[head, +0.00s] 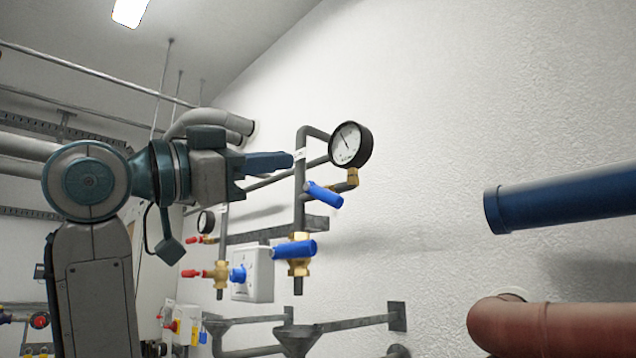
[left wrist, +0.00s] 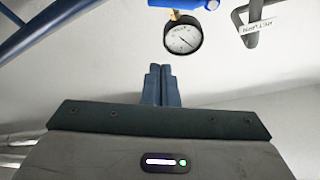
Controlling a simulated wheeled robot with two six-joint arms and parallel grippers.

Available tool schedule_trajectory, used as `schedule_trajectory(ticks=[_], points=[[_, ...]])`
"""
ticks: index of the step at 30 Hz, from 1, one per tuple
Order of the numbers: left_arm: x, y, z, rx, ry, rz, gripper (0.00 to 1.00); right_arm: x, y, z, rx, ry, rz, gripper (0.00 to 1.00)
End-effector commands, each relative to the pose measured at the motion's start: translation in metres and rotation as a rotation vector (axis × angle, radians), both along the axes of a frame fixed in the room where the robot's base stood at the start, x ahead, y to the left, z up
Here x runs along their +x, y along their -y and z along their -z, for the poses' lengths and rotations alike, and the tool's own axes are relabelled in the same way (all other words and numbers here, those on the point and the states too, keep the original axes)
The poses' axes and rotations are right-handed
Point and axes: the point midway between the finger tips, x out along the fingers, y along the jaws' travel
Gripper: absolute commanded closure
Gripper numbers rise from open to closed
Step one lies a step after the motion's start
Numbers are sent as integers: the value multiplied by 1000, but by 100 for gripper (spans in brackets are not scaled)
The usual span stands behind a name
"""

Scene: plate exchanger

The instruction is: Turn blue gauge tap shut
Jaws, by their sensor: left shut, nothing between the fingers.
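The blue gauge tap (head: 325,195) is a blue lever on the grey pipe just below and left of the round pressure gauge (head: 350,145). In the left wrist view, a blue handle (left wrist: 183,4) shows at the top edge, partly cut off, beside the gauge (left wrist: 182,35). My left gripper (head: 291,160) is shut and empty, pointing right, above and left of the tap in the head view and apart from it in the picture. Its closed blue fingers (left wrist: 162,72) show below the gauge in the left wrist view. My right gripper is not in view.
A second, larger blue lever (head: 294,250) sits on a brass valve (head: 299,268) lower down. A white box (head: 261,284) and red-handled taps stand behind. A thick blue pipe (head: 565,198) and a red-brown pipe (head: 560,328) are at right. The wall between is bare.

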Motion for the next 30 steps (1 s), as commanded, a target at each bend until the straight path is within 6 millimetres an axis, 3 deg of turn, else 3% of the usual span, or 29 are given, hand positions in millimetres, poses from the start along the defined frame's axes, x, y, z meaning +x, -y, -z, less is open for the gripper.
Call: schedule_trajectory(ticks=[5, 18, 24, 30], points=[[5, 11, -9, 2, 2, 6, 100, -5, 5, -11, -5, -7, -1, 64], [54, 81, -38, 1, -1, 7, 100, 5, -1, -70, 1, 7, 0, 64], [63, 70, -12, 1, 1, 0, 100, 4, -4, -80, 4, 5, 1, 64], [67, 65, 0, 2, 3, 2, 100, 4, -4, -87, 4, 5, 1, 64]])
